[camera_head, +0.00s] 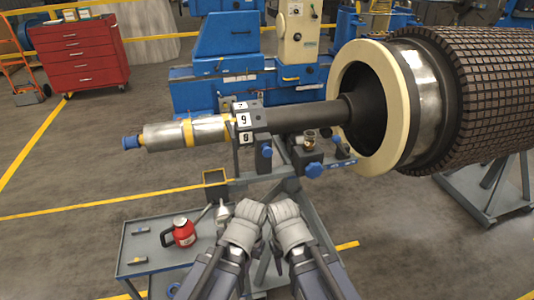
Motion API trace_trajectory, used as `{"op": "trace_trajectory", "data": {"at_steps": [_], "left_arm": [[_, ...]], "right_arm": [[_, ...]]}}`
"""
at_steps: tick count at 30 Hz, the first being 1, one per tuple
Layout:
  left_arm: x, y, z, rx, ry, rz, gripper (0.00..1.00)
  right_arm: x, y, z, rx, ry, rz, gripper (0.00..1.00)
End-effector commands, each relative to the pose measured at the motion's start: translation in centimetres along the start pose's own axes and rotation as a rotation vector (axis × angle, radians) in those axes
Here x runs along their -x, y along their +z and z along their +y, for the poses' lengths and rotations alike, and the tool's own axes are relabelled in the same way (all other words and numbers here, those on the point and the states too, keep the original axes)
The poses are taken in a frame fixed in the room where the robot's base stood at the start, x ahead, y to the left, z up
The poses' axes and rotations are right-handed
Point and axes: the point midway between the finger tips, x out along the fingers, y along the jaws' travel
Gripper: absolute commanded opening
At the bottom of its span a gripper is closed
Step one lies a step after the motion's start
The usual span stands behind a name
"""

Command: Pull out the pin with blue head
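Several blue heads show on the rotor stand. One blue head (267,151) is on the stand's post under the number blocks. A larger blue knob (314,170) sits at the front of the stand's crossbar, and a smaller blue head (338,138) is behind it to the right. I cannot tell which of them is the pin. My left gripper (250,212) and my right gripper (283,210) are side by side below the stand, apart from all of these heads. Their fingers are too small and unclear to tell open from shut. No held object shows.
The rotor shaft (305,115) lies across the stand, with a blue end (131,142) at left and a large drum (480,80) at right. A grey cart (150,262) with a red can (181,232) stands at lower left. A red cabinet (80,55) is behind.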

Motion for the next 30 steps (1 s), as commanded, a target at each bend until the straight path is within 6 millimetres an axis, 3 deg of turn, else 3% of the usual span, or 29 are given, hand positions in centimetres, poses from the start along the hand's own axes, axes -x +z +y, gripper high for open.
{"op": "trace_trajectory", "data": {"at_steps": [2,5,6,9,13,18,21,25,30], "left_arm": [[-0.4,0.0,0.0,0.000,0.000,0.000,0.00],[-1.8,-0.1,0.2,0.000,0.000,0.000,0.00],[-2.7,-0.2,0.2,0.000,0.000,0.000,0.00],[-5.1,-0.3,0.5,0.000,0.000,0.000,0.00],[-8.1,-0.5,0.8,0.000,0.000,0.000,0.00],[-11.9,-0.7,1.1,-0.001,0.000,0.000,0.00],[-14.1,-0.8,1.4,-0.001,0.000,0.000,0.00],[-16.8,-1.0,1.6,-0.001,0.000,0.000,0.00],[-19.4,-1.1,1.9,-0.001,0.000,0.000,0.00]], "right_arm": [[-0.4,-0.6,0.1,-0.005,0.004,0.019,0.62],[-1.7,-3.1,0.8,-0.026,0.021,0.109,0.74],[-2.4,-4.8,1.3,-0.039,0.034,0.171,0.78],[-3.6,-10.0,3.0,-0.077,0.072,0.372,0.78],[-3.4,-16.8,5.4,-0.112,0.123,0.661,0.78],[-1.0,-23.7,7.9,-0.121,0.174,1.037,0.78],[1.1,-26.5,8.8,-0.104,0.196,1.256,0.78],[4.2,-28.8,9.2,-0.056,0.210,1.527,0.78],[7.6,-29.4,8.6,0.028,0.204,1.805,0.78]]}}
